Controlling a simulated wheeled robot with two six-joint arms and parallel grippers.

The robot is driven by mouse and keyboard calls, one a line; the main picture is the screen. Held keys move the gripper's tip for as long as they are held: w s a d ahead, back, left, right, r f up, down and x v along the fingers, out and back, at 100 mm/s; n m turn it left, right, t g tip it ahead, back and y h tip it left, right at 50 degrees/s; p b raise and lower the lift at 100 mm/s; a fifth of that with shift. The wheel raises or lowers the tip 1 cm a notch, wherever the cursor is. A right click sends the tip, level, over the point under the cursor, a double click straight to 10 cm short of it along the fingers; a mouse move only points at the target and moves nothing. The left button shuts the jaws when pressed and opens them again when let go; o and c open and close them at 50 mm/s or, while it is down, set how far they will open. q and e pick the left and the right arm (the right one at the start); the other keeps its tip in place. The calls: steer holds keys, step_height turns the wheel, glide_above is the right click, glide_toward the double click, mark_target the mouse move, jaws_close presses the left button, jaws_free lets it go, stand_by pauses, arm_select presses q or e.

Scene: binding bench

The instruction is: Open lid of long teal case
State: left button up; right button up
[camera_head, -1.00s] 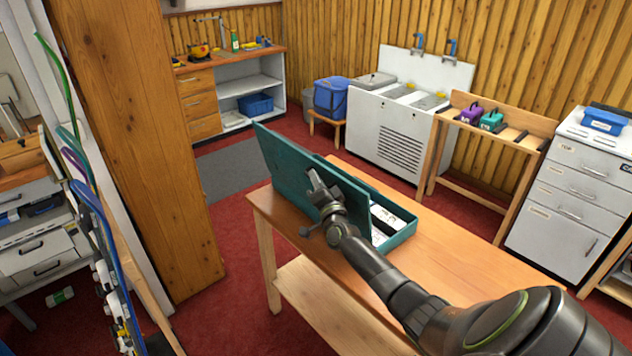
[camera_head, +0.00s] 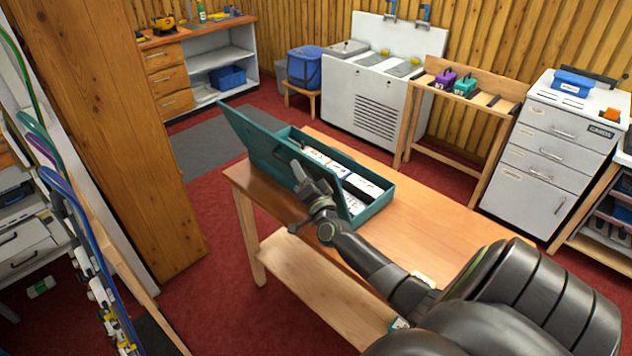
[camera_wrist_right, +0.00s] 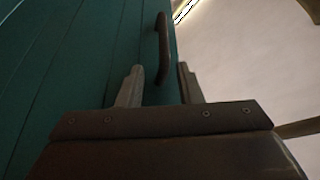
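The long teal case (camera_head: 376,211) sits on the wooden table with its lid (camera_head: 262,148) standing open on the near-left side. White and dark contents show inside the case. My right gripper (camera_head: 305,180) is at the outer face of the lid, near its right half. In the right wrist view the gripper (camera_wrist_right: 160,82) has its two fingers apart, with a dark handle (camera_wrist_right: 163,45) on the teal lid (camera_wrist_right: 75,60) just beyond and between the fingertips. It does not grip the handle. My left gripper is not in view.
The wooden table (camera_head: 440,225) has clear room to the right of the case. A tall wooden cabinet (camera_head: 130,130) stands at the left. A white sink unit (camera_head: 365,95), a small wooden rack (camera_head: 425,125) and white drawers (camera_head: 545,150) stand behind.

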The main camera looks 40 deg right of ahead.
steer(key=v, duration=0.9)
steer(key=shift+s+f+b, duration=0.2)
steer(key=shift+s+b, duration=0.15)
steer(key=shift+b, duration=0.1)
steer(key=shift+a, duration=0.1)
steer(key=shift+s, duration=0.1)
steer(key=f+b+v, duration=0.1)
steer(key=b+v, duration=0.6)
steer(key=v, duration=1.2)
steer(key=shift+s+d, duration=0.2)
steer(key=shift+s, duration=0.2)
stand_by(0.5)
stand_by(0.4)
